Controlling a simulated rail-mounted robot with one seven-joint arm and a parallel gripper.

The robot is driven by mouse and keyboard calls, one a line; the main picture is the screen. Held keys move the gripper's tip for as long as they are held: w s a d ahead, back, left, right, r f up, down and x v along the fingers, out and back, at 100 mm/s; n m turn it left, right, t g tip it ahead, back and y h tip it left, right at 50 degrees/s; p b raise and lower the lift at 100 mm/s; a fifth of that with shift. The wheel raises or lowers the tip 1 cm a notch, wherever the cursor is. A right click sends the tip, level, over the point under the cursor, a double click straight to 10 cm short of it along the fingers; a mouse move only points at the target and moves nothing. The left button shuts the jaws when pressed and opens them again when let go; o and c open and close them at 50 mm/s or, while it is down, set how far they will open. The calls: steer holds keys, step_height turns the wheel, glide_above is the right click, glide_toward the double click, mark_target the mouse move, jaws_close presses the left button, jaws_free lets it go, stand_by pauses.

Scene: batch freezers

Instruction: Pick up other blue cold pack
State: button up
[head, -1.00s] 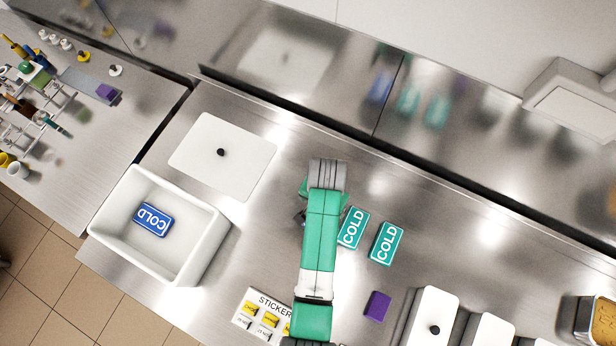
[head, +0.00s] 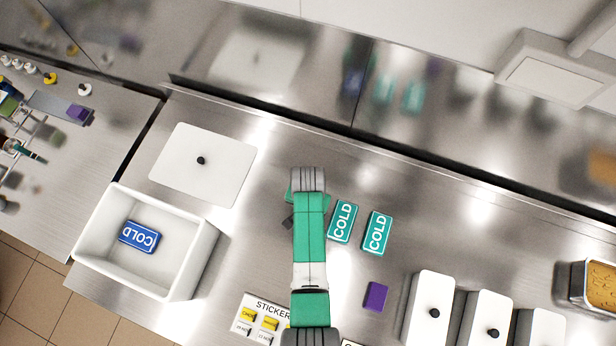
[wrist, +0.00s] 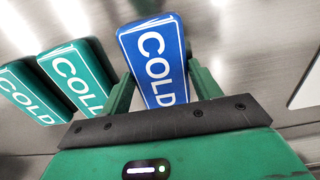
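A blue cold pack (wrist: 155,60) stands out between the two fingers of my gripper (wrist: 163,85) in the wrist view. One finger is close along each long side of it; I cannot tell whether they press on it. In the head view my arm (head: 310,235) hides this pack, and my gripper is mostly hidden too. Another blue cold pack (head: 139,237) lies inside the white bin (head: 193,270) at the left.
Two teal cold packs (head: 342,221) (head: 377,232) lie just right of my arm. A purple block (head: 375,296), a sticker sheet (head: 250,318) and white lidded containers (head: 430,290) are at the front. A white lid (head: 200,180) lies behind the bin. The wall (head: 440,120) closes off the back.

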steer(key=c, duration=0.5)
steer(key=shift+c, duration=0.2)
steer(key=shift+r, duration=0.15)
